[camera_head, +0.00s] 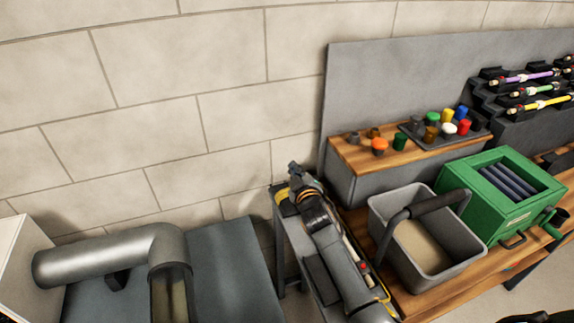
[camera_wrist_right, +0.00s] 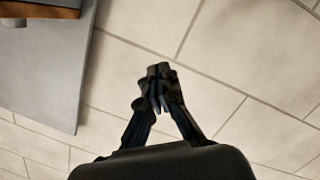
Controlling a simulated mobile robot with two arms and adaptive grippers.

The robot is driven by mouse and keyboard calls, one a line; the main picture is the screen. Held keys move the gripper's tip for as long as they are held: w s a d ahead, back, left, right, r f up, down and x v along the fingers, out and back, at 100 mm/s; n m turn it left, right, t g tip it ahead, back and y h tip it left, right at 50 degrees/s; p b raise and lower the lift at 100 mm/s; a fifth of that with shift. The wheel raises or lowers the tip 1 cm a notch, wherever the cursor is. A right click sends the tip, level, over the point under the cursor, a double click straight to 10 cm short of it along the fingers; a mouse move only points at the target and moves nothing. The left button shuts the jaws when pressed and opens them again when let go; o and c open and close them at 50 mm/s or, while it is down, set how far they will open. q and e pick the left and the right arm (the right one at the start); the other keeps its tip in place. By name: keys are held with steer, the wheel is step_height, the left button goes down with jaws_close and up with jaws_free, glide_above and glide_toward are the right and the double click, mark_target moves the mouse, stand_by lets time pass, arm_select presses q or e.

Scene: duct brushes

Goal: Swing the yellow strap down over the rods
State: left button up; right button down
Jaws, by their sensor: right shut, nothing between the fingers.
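My right gripper (camera_head: 295,169) is shut and empty, raised at the far end of a narrow grey stand beside the wall. It also shows in the right wrist view (camera_wrist_right: 158,72), fingertips together against the blank wall. My arm covers much of the stand. A yellow piece (camera_head: 281,197), possibly part of the strap, shows at the stand's far left, beside the gripper; I cannot tell whether they touch. A thin pale rod (camera_head: 353,250) with a red part shows along my arm's right side. Most of the strap and any other rods there are hidden. My left gripper is not in view.
A grey bin (camera_head: 453,273) with a dark handle and a green box (camera_head: 488,212) stand on the wooden bench to the right. Behind are coloured caps (camera_head: 449,129) and a rod rack (camera_head: 505,105). A metal duct (camera_head: 100,258) lies left. The wall is close behind.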

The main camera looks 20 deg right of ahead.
mark_target(317, 177)
steer(key=d+f+m, duration=0.1)
steer(key=d+m, duration=0.1)
steer(key=d+f+m+y+b, duration=0.1)
steer(key=d+f, duration=0.1)
steer(key=d, duration=0.1)
steer(key=d+f+m, duration=0.2)
steer(key=shift+d+f+m, duration=0.2)
steer(key=shift+m, duration=0.1)
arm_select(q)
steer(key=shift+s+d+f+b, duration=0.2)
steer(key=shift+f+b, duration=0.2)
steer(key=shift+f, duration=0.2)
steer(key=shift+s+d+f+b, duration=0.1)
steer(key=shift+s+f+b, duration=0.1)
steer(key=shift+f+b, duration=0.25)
arm_select(e)
steer(key=shift+d+f+m+y, duration=0.5)
steer(key=shift+d+f+m, duration=0.2)
steer(key=shift+f, duration=0.15)
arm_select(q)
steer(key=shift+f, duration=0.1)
arm_select(e)
steer(key=shift+r, duration=0.1)
